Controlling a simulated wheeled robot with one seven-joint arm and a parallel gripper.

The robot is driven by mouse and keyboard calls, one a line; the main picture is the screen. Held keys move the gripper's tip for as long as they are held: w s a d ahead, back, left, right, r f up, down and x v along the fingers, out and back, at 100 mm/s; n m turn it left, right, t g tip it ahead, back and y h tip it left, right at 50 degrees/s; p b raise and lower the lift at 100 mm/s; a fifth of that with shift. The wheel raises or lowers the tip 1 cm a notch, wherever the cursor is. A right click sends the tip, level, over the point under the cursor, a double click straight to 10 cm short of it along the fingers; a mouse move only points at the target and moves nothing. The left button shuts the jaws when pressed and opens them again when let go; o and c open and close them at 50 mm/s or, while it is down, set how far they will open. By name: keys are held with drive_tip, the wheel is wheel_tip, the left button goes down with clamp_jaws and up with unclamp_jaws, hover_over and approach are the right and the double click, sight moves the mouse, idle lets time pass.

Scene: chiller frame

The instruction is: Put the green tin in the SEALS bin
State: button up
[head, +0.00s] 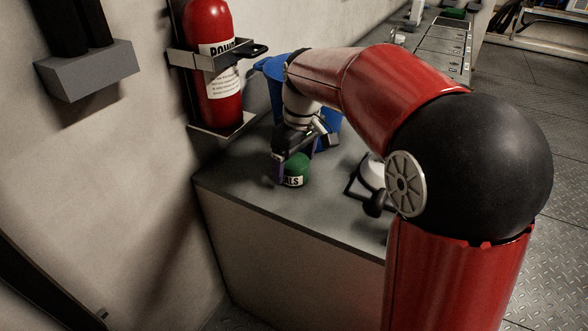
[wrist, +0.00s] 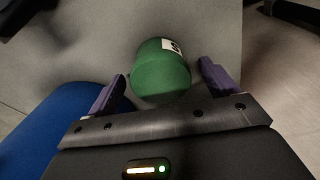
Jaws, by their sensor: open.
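The green tin (head: 295,168) stands on the grey counter top below my gripper. A white label ending in "ALS" shows on its side. In the wrist view the green tin (wrist: 160,72) lies between the two purple fingers of my gripper (wrist: 163,88), which are apart with a gap on each side of it. In the head view my gripper (head: 290,165) reaches down at the tin, and my arm hides part of the scene. A blue bin (head: 272,84) stands behind my gripper. Its label is not visible, and it also shows at the lower left of the wrist view (wrist: 45,135).
A red fire extinguisher (head: 212,60) hangs in a wall bracket left of the counter. A white object on a dark base (head: 368,178) stands right of the tin, partly behind my arm. The counter's front left (head: 240,190) is clear.

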sight(294, 160)
drive_tip(key=shift+w+a+f, duration=0.1)
drive_tip(key=shift+f, duration=0.65)
drive_tip(key=c, duration=1.2)
drive_tip(key=shift+r, duration=0.1)
wheel_tip(294, 160, up, 20)
drive_tip(key=p, duration=0.1)
drive_tip(key=shift+p, duration=0.4)
